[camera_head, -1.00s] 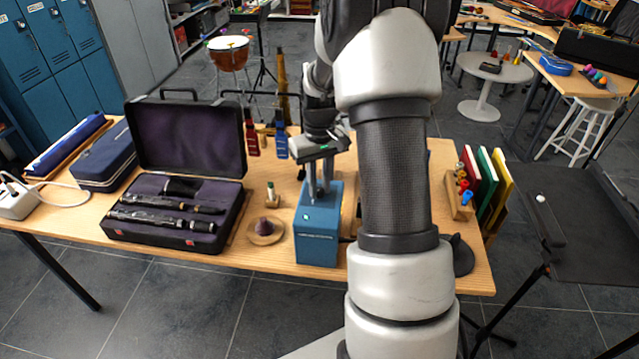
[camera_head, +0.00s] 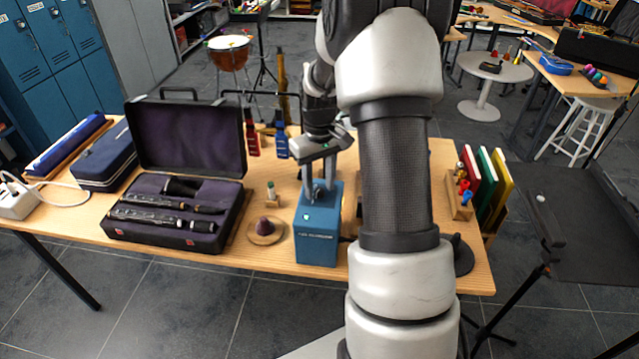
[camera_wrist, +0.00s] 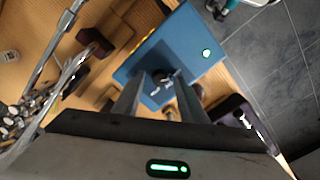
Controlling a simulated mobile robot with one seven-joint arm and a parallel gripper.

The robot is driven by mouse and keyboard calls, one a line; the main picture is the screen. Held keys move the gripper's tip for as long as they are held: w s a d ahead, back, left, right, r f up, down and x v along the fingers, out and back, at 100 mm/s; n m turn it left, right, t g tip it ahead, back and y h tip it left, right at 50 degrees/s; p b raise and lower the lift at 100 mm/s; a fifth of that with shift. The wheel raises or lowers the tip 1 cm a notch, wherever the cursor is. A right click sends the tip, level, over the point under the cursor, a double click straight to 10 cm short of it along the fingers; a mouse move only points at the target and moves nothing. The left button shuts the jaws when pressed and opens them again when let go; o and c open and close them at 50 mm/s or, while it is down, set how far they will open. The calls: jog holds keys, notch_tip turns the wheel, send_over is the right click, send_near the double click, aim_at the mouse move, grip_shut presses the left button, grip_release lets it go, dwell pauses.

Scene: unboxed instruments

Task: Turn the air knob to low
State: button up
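A blue box (camera_head: 317,240) with a lit green light on top stands at the front middle of the table in the head view. It also shows in the wrist view (camera_wrist: 185,45), where a small dark knob (camera_wrist: 163,75) with white marks beside it sits on its top. My gripper (camera_head: 319,198) points down over the box top. In the wrist view its two fingers (camera_wrist: 160,84) are apart, one on each side of the knob. I cannot tell whether they touch it. In the head view the fingers hide the knob, and the marks are too small to read.
An open instrument case (camera_head: 160,222) and a small round wooden stand (camera_head: 265,231) with a dark cone lie left of the box. Red and blue bottles (camera_head: 281,143) stand behind. A wooden rack (camera_head: 458,195) with coloured pieces is to the right, beyond my arm.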

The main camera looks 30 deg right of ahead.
aim_at(320, 190)
notch_tip(320, 190, up, 18)
jog(key=p, duration=0.1)
jog(key=shift+f, duration=0.25)
dwell(0.5)
